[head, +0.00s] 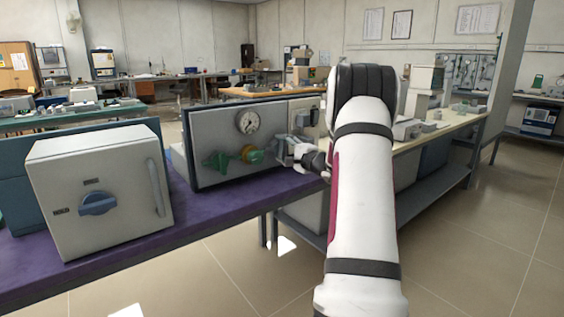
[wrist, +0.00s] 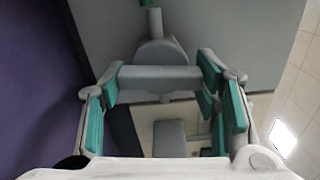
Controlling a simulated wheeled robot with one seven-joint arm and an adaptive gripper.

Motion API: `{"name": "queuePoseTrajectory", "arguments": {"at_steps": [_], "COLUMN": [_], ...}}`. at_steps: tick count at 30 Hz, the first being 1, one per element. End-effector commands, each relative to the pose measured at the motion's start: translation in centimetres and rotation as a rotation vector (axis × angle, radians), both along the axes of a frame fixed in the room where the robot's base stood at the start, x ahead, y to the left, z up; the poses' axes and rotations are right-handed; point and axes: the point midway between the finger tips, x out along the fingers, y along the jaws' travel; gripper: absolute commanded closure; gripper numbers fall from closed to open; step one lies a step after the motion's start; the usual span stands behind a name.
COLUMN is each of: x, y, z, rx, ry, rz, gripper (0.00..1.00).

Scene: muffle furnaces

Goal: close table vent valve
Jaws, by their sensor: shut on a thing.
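My gripper (head: 284,150) is at the right part of this front. In the wrist view my gripper (wrist: 160,78) has its teal-padded fingers on both ends of a grey crossbar-shaped valve handle (wrist: 158,74) and is shut on it. A grey round body (wrist: 160,53) sits behind the bar. Which labelled valve this is cannot be read.
A light grey furnace (head: 98,190) with a blue knob stands left on the purple table (head: 180,222). A bench (head: 440,130) with small equipment runs behind my arm on the right. Tiled floor (head: 470,240) is clear at the right front.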

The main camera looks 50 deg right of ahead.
Motion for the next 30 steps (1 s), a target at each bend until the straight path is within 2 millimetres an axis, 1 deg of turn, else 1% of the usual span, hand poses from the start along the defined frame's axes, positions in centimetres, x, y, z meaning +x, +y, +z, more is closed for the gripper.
{"name": "queuePoseTrajectory", "arguments": {"at_steps": [1, 12, 28, 29, 30], "x": [0.10, 0.07, 0.06, 0.06, 0.06], "y": [0.10, 0.13, 0.12, 0.12, 0.11], "z": [-0.38, -0.17, -0.09, -0.10, -0.09], "rx": [-0.021, -0.114, -0.129, -0.129, -0.129], "ry": [0.005, 0.029, 0.035, 0.035, 0.034], "rz": [0.002, 0.003, 0.003, 0.003, 0.003], "gripper": [0.72, 0.72, 0.72, 0.40, 0.31]}}
